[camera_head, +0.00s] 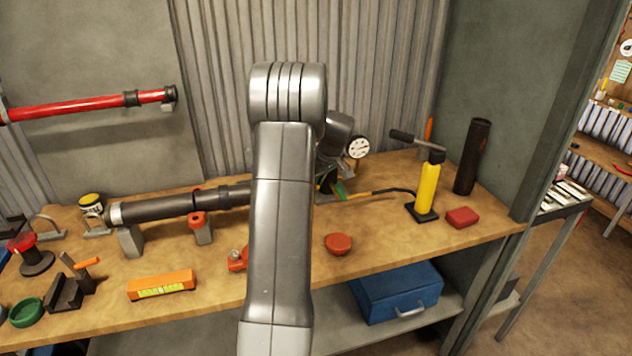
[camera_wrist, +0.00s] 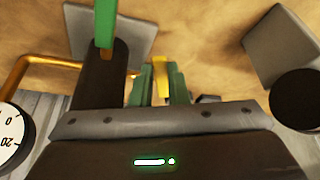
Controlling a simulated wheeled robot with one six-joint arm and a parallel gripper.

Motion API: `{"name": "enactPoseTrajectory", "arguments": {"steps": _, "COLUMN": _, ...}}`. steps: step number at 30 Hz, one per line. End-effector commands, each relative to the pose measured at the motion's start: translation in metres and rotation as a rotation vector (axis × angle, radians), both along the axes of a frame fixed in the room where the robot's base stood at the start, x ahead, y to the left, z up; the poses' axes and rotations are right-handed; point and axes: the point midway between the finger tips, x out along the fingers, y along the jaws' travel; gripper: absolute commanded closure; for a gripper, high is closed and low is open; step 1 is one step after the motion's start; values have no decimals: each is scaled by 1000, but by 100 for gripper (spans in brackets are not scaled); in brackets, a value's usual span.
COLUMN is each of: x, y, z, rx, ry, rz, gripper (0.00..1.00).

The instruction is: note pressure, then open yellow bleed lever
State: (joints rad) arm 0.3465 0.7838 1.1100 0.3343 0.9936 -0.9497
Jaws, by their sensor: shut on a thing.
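The yellow bleed lever (camera_wrist: 160,72) shows in the wrist view between the two green fingertips of my gripper (camera_wrist: 161,84), which is shut on it. The white round pressure gauge (camera_head: 358,147) faces the head view, but its reading is too small to tell. Part of its dial (camera_wrist: 10,135) shows at the left edge of the wrist view, with 0 and 20 visible and the needle out of sight. A green handle (camera_wrist: 105,22) on a dark body lies beside my fingers. In the head view my arm hides most of my gripper and the lever.
A dark pipe (camera_head: 155,209) lies along the bench (camera_head: 400,243). A yellow hand pump (camera_head: 427,188), red block (camera_head: 462,217) and black tube (camera_head: 473,157) stand right. An orange level (camera_head: 162,284) and red cap (camera_head: 338,243) lie in front.

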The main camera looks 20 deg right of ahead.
Motion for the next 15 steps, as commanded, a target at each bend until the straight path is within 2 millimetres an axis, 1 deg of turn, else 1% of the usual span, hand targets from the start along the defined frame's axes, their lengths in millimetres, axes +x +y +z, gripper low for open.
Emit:
{"name": "enactPoseTrajectory", "arguments": {"steps": 4, "x": 0, "y": 0, "z": 0, "rx": 0, "ry": -1, "rz": -2, "gripper": 100}}
{"name": "enactPoseTrajectory", "arguments": {"steps": 5, "x": 0, "y": 0, "z": 0, "rx": 0, "ry": -1, "rz": -2, "gripper": 80}}
{"name": "enactPoseTrajectory", "arguments": {"steps": 7, "x": 0, "y": 0, "z": 0, "rx": 0, "ry": -1, "rz": -2, "gripper": 66}}
{"name": "enactPoseTrajectory", "arguments": {"steps": 8, "x": 0, "y": 0, "z": 0, "rx": 0, "ry": -1, "rz": -2, "gripper": 64}}
{"name": "enactPoseTrajectory", "arguments": {"steps": 15, "x": 0, "y": 0, "z": 0, "rx": 0, "ry": 0, "rz": -2, "gripper": 64}}
